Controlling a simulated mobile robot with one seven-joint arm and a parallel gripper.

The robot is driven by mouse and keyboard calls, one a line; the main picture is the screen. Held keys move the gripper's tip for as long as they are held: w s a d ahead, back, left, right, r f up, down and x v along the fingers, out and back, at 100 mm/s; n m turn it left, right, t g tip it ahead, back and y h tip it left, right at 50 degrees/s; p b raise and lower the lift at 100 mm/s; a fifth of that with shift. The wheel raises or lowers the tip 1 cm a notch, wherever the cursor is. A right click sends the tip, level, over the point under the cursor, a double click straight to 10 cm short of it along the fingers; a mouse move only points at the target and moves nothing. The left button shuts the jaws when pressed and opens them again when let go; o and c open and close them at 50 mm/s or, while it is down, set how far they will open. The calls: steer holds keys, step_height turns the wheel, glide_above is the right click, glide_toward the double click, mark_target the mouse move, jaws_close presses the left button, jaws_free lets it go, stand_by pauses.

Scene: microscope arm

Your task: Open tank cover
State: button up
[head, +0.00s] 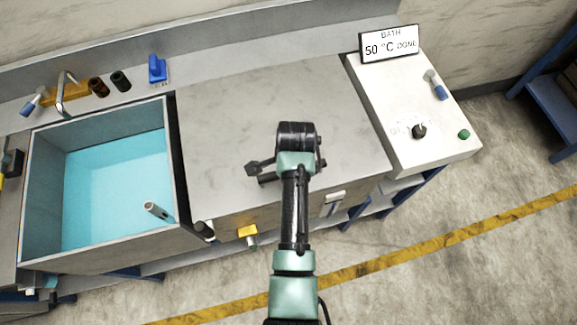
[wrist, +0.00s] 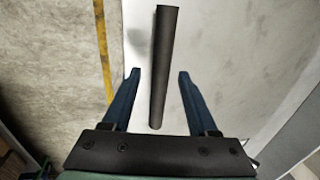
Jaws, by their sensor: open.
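A flat grey panel (head: 225,130), which looks like the tank cover, lies level beside the open tank (head: 30,200). The tank holds blue liquid. A short dark cylinder (head: 204,230) shows at the panel's front left corner. My gripper (head: 255,168) is over the panel, partly hidden by my arm. In the wrist view my gripper (wrist: 157,73) is open and empty, with a finger on each side of a dark round bar (wrist: 164,60). The bar lies lengthwise between the fingers, over a pale surface.
A white control box (head: 400,100) with knobs and a "BATH 50 °C DONE" sign (head: 390,44) stands at right. A tap (head: 62,90) and several coloured valves are behind the tank. A yellow valve (head: 248,231) sticks out in front.

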steer(key=shift+w+f, duration=0.1)
steer(key=shift+f, duration=0.35)
jaws_close()
stand_by(1.2)
